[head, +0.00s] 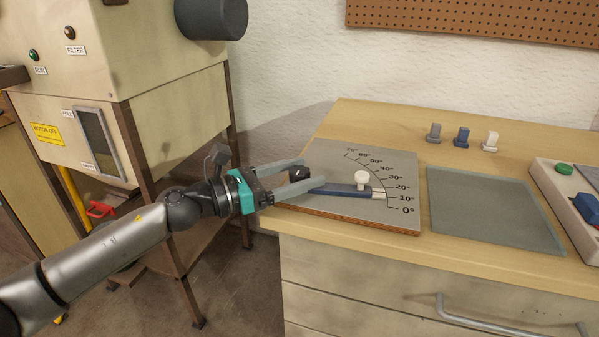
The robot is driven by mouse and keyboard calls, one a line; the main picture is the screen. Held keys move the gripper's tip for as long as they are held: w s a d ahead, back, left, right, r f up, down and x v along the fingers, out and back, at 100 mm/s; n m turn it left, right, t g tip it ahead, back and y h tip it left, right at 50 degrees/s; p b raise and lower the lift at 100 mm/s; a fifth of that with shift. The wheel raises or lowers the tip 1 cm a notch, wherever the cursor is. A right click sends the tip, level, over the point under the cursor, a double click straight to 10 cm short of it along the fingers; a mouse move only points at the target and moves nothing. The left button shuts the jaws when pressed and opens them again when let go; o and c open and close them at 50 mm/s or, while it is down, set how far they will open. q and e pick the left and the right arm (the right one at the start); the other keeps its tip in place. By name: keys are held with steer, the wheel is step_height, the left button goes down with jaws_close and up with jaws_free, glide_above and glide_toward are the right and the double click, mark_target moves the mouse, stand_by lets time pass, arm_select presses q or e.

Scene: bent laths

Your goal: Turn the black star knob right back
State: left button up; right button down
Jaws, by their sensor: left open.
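The black star knob (299,174) sits near the left side of a grey metal plate (340,156) with a printed angle scale from 0° to 70°. A blue lever (343,190) lies across the plate, its pale tip at the scale around 10° to 20°. A white knob (362,177) stands on the lever. My left gripper (312,172) is open, coming in from the left, with its two grey fingers on either side of the black knob. I cannot tell whether they touch it. My right gripper is not in view.
A grey-green mat (492,208) lies right of the plate. Grey (434,132), blue (462,136) and white (491,141) pegs stand behind it. A box with a green button (564,168) is at the right edge. A cream machine (165,70) stands left.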

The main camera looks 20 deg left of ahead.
arm_select(q)
jaws_close()
stand_by(0.7)
